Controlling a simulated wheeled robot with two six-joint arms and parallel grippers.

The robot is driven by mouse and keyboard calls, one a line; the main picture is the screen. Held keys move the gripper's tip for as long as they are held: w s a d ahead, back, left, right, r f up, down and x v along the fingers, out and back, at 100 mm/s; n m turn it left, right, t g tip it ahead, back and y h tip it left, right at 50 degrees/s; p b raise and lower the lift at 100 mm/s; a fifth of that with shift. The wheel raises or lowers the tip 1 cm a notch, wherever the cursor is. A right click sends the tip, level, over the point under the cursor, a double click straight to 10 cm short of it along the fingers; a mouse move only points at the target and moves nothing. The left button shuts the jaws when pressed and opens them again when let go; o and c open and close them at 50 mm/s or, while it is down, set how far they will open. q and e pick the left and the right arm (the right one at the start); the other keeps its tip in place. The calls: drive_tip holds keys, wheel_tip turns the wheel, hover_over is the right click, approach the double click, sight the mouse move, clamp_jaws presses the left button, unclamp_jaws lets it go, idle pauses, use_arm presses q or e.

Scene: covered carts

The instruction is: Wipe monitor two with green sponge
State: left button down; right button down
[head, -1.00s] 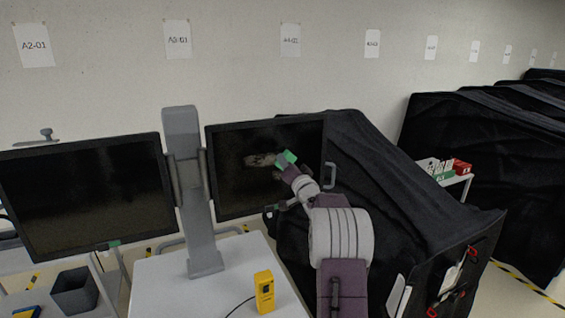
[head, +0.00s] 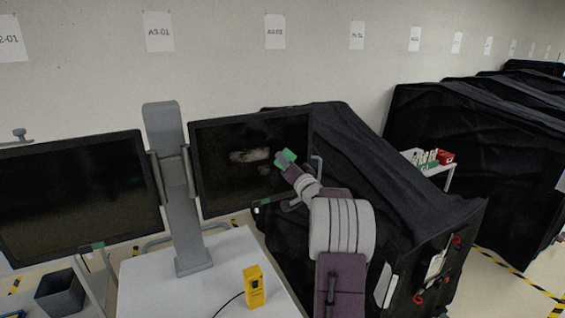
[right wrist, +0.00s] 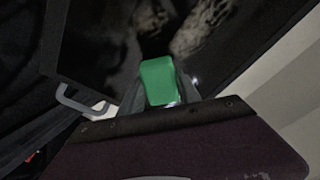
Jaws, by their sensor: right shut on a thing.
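Two dark monitors hang on a grey post. The right-hand monitor (head: 222,180) has a pale smudge (head: 250,156) on its screen; I cannot read a number on either monitor. The left-hand monitor (head: 75,195) looks dark and plain. My right gripper (head: 283,161) is shut on the green sponge (head: 289,155), in front of the right part of the right-hand screen, beside the smudge. The sponge (right wrist: 158,82) also shows between the fingers in the right wrist view, with pale blotches on the dark screen beyond. I cannot tell if it touches the screen. My left gripper is not in view.
The grey post (head: 175,190) stands on a white cart top (head: 205,270) with a yellow device (head: 254,287). A dark bin (head: 60,292) is at lower left. A black-covered cart (head: 385,180) lies close to the right of my arm. A handle (head: 317,168) juts from the monitor's right side.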

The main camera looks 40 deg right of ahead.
drive_tip(key=v, duration=0.4)
drive_tip(key=shift+s+r+b, duration=0.25)
drive_tip(key=shift+b, duration=0.05)
drive_tip(key=shift+w+f, duration=0.1)
idle(0.4)
